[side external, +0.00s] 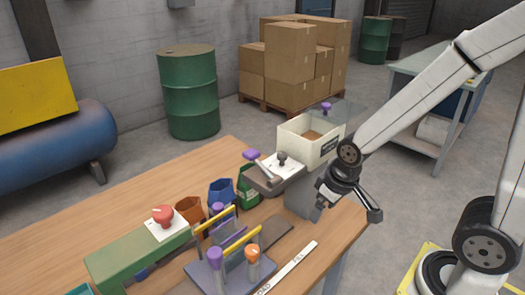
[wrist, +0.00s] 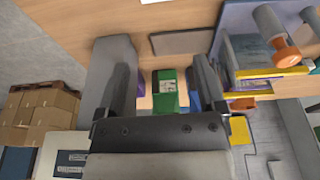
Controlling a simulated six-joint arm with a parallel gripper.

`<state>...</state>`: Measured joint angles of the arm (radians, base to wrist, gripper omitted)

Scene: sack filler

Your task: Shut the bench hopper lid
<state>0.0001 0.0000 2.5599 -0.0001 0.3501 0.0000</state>
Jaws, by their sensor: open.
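The bench hopper is a cream box (side external: 298,146) on a grey post in the side view, with brown fill showing inside. Its clear smoky lid (side external: 347,112) stands raised at the back, and a purple knob (side external: 326,106) shows by it. The hopper is open. My gripper (side external: 347,208) is to the right of and below the box, apart from the lid and knob. In the wrist view my gripper (wrist: 160,68) has its fingers spread and nothing between them. Part of the cream box (wrist: 55,155) shows at the lower left there; the lid is not clearly visible.
A tool rack (side external: 228,275), a green unit with a red knob (side external: 140,252) and blue, brown and green containers (side external: 221,193) crowd the wooden bench (side external: 60,228). A spout plate with a grey knob (side external: 281,164) adjoins the hopper. Boxes and drums stand behind on the floor.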

